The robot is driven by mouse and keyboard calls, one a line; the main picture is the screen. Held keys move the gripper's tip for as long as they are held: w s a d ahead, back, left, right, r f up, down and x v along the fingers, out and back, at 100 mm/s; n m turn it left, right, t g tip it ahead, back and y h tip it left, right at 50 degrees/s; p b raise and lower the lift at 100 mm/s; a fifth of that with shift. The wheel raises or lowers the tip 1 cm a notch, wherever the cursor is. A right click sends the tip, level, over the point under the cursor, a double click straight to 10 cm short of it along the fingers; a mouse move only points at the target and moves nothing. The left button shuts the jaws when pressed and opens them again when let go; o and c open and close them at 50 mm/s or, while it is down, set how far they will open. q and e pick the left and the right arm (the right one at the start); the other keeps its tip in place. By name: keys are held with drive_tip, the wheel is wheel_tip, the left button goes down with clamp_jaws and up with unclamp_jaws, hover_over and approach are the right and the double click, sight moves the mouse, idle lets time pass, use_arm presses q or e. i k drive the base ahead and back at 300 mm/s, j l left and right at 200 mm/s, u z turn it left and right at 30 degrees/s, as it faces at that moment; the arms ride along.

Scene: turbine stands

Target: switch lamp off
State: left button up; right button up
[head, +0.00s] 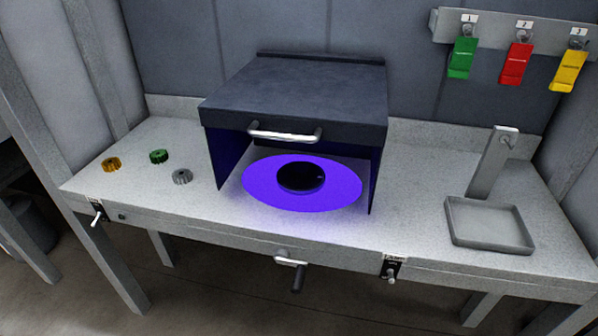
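A dark box-shaped hood (290,95) with a silver handle (285,133) stands on the bench. Violet light glows inside it and on the round plate (258,190) below, so the lamp appears lit; the lamp itself is hidden under the hood. A black disc (301,177) sits on the plate. On the bench's front edge are two small lever switches, a left switch (97,212) and a right switch (391,270). I cannot tell which one belongs to the lamp. Neither of my grippers is in view.
The grey bench (150,200) holds gold (111,164), green (158,156) and grey (182,176) gear-like parts at left. A tray (488,225) and an upright post (492,162) are at right. A handle (290,259) juts from the front. Numbered coloured tags (516,64) hang above.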

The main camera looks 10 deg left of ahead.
sight(390, 272)
drive_tip(key=k+j, duration=0.65)
drive_tip(key=j, duration=0.15)
drive_tip(key=i+l, duration=0.25)
drive_tip(key=l, duration=0.2)
drive_tip(key=i+l, duration=0.3)
drive_tip(key=l, duration=0.15)
drive_tip(key=i+l, duration=0.25)
drive_tip(key=l, duration=0.2)
